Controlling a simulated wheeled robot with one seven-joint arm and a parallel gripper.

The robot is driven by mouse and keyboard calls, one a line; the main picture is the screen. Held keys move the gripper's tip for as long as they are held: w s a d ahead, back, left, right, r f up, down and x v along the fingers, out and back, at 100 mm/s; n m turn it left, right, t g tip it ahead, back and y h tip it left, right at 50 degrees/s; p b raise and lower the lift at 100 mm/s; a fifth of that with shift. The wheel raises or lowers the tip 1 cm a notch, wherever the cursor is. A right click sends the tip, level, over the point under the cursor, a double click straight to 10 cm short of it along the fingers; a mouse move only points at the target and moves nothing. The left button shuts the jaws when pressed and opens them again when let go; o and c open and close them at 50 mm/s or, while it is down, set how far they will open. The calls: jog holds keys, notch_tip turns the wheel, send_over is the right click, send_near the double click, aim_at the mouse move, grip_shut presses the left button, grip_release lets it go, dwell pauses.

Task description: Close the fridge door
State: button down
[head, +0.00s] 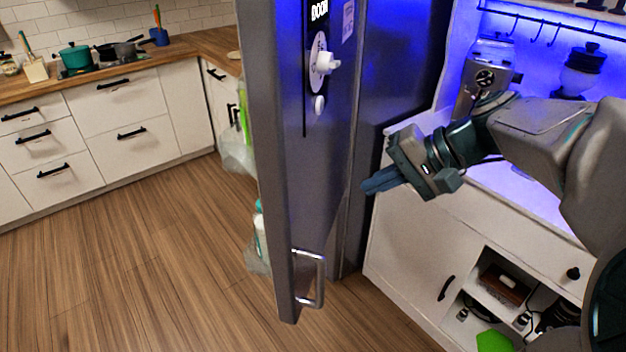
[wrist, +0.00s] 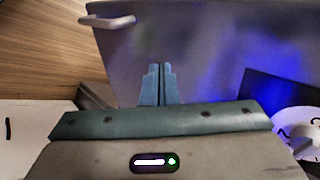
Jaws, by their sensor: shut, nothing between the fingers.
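The grey fridge door (head: 325,190) stands open in the middle of the head view. Its outer face is turned right, toward my arm, and carries a dial and a metal handle (head: 320,280) low down. Bags and a bottle (head: 260,232) show along its inner side, at left. My gripper (head: 368,186) is shut and empty, to the right of the door with its fingertips pointing at the outer face. In the wrist view the shut fingers (wrist: 158,75) lie in front of the door (wrist: 200,50), with the handle (wrist: 108,22) at upper left. I cannot tell whether they touch it.
A white cabinet (head: 410,240) with a lit counter, espresso machine (head: 488,75) and grinder (head: 580,70) stands at right, below and behind my arm. White kitchen drawers (head: 115,115) line the back left. The wooden floor (head: 150,255) left of the door is clear.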

aim_at(300, 205)
jog(key=x, duration=0.3)
jog(key=a+r+p+x, duration=0.1)
jog(key=x, duration=0.3)
jog(key=p+x, duration=0.1)
jog(key=x, duration=0.3)
jog(key=shift+w+a+r, duration=0.15)
jog(key=shift+w+a, duration=0.1)
jog(key=shift+a, duration=0.05)
jog(key=shift+w+a, duration=0.25)
jog(key=shift+a, duration=0.3)
jog(key=shift+a, duration=0.15)
